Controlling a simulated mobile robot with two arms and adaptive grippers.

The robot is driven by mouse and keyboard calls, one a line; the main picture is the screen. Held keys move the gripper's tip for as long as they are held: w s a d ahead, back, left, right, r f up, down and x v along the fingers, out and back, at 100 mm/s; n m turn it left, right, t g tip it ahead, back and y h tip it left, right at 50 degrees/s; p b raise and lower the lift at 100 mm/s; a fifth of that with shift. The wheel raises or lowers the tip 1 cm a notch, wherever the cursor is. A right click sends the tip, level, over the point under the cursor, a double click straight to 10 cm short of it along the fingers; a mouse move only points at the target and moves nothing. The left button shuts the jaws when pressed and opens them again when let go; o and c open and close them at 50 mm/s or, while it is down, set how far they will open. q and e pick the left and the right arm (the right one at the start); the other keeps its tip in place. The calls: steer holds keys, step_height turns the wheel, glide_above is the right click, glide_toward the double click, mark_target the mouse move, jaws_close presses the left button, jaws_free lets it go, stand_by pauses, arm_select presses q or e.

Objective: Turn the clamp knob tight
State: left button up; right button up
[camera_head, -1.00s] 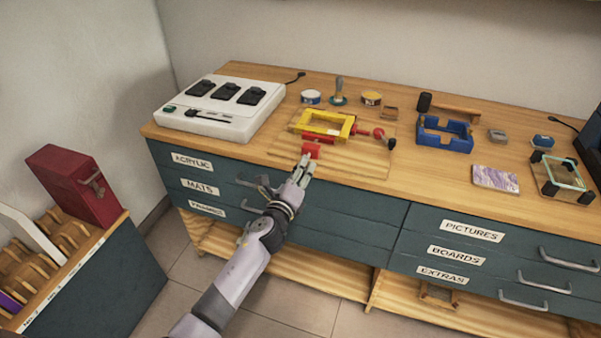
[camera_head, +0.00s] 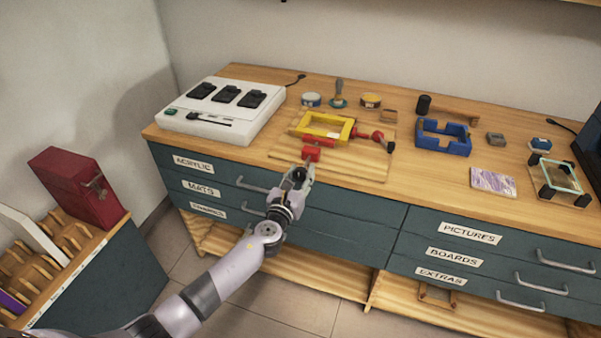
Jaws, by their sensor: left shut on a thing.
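A yellow frame (camera_head: 307,125) lies on a thin wooden board (camera_head: 346,158) on the workbench, with red clamp parts around it. A red clamp block (camera_head: 311,153) sits at its front side. A red round end (camera_head: 377,135) and a dark knob (camera_head: 390,146) show at its right. My left gripper (camera_head: 302,171) is at the bench's front edge, just in front of the red block. It is shut on the clamp knob there, which its fingers hide. My right gripper is not in view.
A white machine with black pads (camera_head: 196,128) stands at the left of the bench. Small tins (camera_head: 311,99), a mallet (camera_head: 424,104), a blue holder (camera_head: 456,144) and a marbled tile (camera_head: 493,182) lie around. Drawer handles (camera_head: 252,184) stick out below the edge.

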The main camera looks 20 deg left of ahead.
arm_select(q)
steer(key=shift+f+m, duration=0.15)
steer(key=shift+m, duration=0.35)
steer(key=o, duration=1.2)
steer(key=shift+s, duration=0.15)
steer(key=s, duration=1.1)
steer(key=shift+s+a, duration=0.25)
steer(key=shift+s, duration=0.15)
